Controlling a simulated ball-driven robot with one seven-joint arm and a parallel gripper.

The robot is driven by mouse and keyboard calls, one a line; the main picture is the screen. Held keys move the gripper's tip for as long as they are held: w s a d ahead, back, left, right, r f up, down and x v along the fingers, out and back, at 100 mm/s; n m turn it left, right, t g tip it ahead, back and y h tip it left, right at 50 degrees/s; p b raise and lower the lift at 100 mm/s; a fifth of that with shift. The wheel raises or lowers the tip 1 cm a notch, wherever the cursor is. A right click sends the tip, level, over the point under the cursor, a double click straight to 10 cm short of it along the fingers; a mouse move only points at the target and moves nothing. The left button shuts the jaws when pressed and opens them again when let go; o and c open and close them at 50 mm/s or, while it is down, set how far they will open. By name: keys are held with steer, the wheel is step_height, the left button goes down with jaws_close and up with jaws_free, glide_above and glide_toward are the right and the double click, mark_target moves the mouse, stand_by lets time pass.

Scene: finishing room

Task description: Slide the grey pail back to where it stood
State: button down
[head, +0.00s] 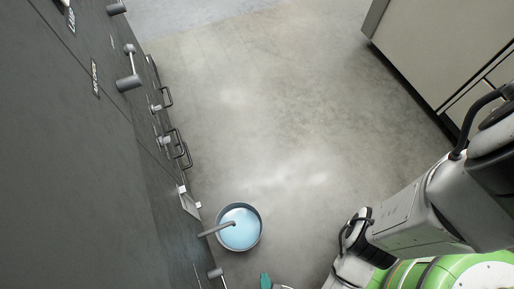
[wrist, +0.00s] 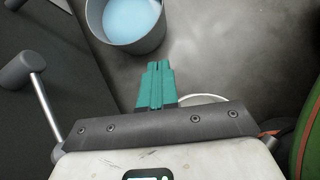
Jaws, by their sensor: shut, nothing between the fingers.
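The grey pail (head: 261,232) stands on the floor close to the dark cabinet front, with light blue liquid inside. A grey spout or lever from the cabinet reaches over its rim in the head view. The pail also shows at the top of the wrist view (wrist: 150,44), cut off by the frame edge. My gripper (head: 265,275) is at the bottom edge of the head view, just below the pail. In the wrist view its teal fingers (wrist: 158,64) are together and empty, pointing toward the pail's near side. Whether they touch it I cannot tell.
The dark cabinet front (head: 100,150) with several protruding handles (head: 128,84) runs along the left. A pale cabinet (head: 445,45) stands at the upper right. The concrete floor (head: 270,110) between them is clear. A pale curved rim (wrist: 205,99) shows behind my gripper.

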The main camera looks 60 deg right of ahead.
step_height(320, 180, down, 5)
steer(key=s+a+n+t+b, duration=0.1)
steer(key=s+n+t+b, duration=0.1)
steer(key=n, duration=0.1)
steer(key=w+r+b+x, duration=0.1)
steer(key=b+x, duration=0.4)
steer(key=x, duration=0.7)
steer(key=shift+w+d+r+y+b, duration=0.3)
steer(key=shift+w+d+r+b, duration=0.1)
steer(key=shift+w+d, duration=0.15)
steer(key=w+d+p, duration=0.2)
steer(key=w+d, duration=0.4)
steer(key=w, duration=0.3)
steer(key=shift+d+p, duration=0.25)
steer(key=shift+p, duration=0.15)
steer(key=shift+s+f, duration=0.1)
